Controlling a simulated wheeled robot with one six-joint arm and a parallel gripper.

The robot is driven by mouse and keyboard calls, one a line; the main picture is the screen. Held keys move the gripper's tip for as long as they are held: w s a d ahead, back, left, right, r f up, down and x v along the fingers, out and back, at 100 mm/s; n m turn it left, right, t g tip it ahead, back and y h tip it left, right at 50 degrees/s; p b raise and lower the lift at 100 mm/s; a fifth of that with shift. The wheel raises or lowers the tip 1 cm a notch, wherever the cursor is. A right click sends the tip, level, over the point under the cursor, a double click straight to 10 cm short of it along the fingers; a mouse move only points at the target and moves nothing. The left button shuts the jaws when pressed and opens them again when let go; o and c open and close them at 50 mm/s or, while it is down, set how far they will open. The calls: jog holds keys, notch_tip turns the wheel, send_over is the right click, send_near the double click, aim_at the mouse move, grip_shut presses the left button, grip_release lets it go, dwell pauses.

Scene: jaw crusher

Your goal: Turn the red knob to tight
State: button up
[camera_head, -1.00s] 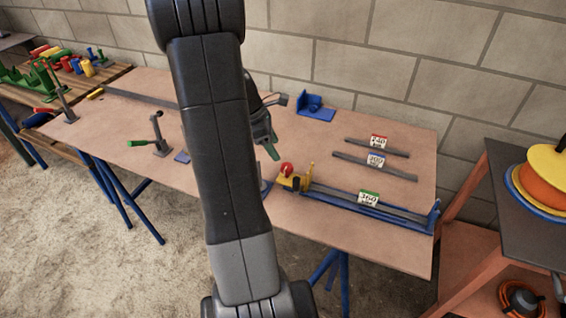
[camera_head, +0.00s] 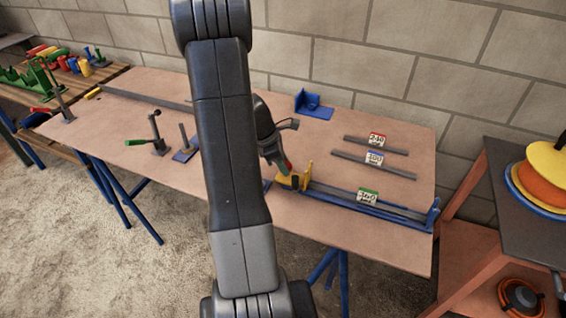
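The red knob (camera_head: 286,167) sits on top of a small yellow block (camera_head: 293,181) at the left end of a blue fixture (camera_head: 370,207) on the bench. Only a bit of red shows, beside and partly behind my gripper's fingers. My gripper (camera_head: 282,164) is pointed down at the knob, right over it or touching it. I cannot tell whether the fingers are around the knob or closed on it. A grey bar with a green-edged tag (camera_head: 368,195) lies in the blue fixture.
Two grey bars with red (camera_head: 377,139) and blue (camera_head: 374,158) tags lie behind the fixture. A blue bracket (camera_head: 314,106) stands near the wall. A green-handled clamp (camera_head: 150,140) stands left of my arm. The bench's front right is clear.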

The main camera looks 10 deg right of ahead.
jog(key=c, duration=0.4)
jog(key=m, duration=0.2)
jog(key=m+g+p, duration=0.1)
jog(key=shift+w+r+m+y, duration=0.1)
jog(key=shift+w+m+y, duration=0.1)
jog(key=shift+m+y, duration=0.15)
jog(key=m+g, duration=0.1)
jog(key=m, duration=0.1)
jog(key=m+y+p, duration=0.1)
jog(key=m, duration=0.1)
jog(key=shift+w+d+m+g, duration=0.1)
jog(key=shift+d+m+g, duration=0.05)
jog(key=shift+m+g, duration=0.25)
jog(key=m+y, duration=0.1)
jog(key=m, duration=0.1)
jog(key=m+y, duration=0.1)
jog(key=m, duration=0.2)
jog(key=shift+w+d+g+p, duration=0.1)
jog(key=shift+d+g+p, duration=0.05)
jog(key=shift+g+p, duration=0.2)
jog(key=shift+d+m+y, duration=0.15)
jog(key=shift+m+y, duration=0.6)
jog(key=shift+m, duration=1.5)
